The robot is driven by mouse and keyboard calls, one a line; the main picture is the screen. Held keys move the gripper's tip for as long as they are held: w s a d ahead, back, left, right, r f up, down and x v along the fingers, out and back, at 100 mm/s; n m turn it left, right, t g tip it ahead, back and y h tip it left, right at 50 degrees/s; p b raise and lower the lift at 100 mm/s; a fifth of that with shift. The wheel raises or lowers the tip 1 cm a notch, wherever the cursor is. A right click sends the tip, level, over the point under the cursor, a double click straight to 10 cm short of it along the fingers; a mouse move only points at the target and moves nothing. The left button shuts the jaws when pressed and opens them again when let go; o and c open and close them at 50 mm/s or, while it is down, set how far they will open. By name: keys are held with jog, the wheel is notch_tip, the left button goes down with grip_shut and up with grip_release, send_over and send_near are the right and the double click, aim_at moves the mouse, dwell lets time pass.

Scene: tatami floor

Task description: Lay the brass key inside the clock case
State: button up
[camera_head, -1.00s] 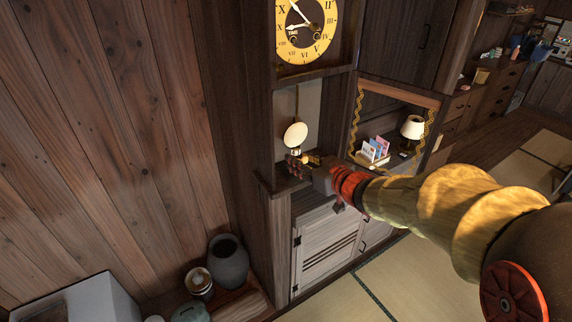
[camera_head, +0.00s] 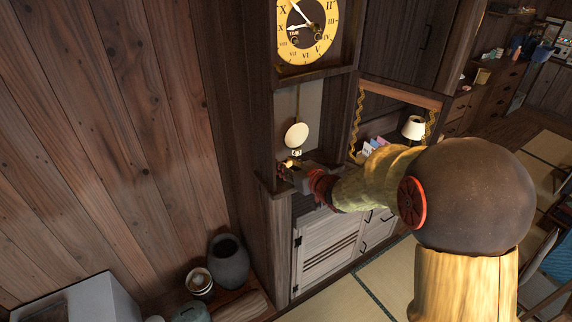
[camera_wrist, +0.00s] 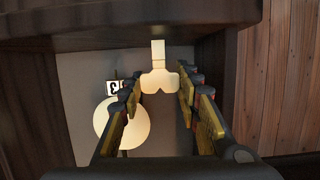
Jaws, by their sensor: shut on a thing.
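The tall clock case (camera_head: 312,105) is dark wood with an open front below a yellow dial (camera_head: 307,30). A pale round pendulum disc (camera_head: 297,135) hangs inside it and also shows in the wrist view (camera_wrist: 133,128). My gripper (camera_head: 288,172) is at the lower part of the case opening, just below the pendulum. In the wrist view, my gripper (camera_wrist: 159,88) is shut on the brass key (camera_wrist: 158,80), a pale yellow piece with a lobed end and a straight shank. The key points into the case, toward its grey back panel. The head view barely shows the key.
A dark wooden beam (camera_wrist: 130,25) crosses the top of the wrist view. A small tag with a black mark (camera_wrist: 114,87) is beside the pendulum. A lit alcove with a lamp (camera_head: 414,128) is right of the case. A grey vase (camera_head: 228,262) stands below left.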

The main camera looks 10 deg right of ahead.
jog(key=shift+f, duration=0.1)
jog(key=o, duration=0.6)
jog(key=shift+f, duration=0.1)
jog(key=o, duration=0.4)
jog(key=shift+c, duration=0.2)
jog(key=shift+o, duration=0.4)
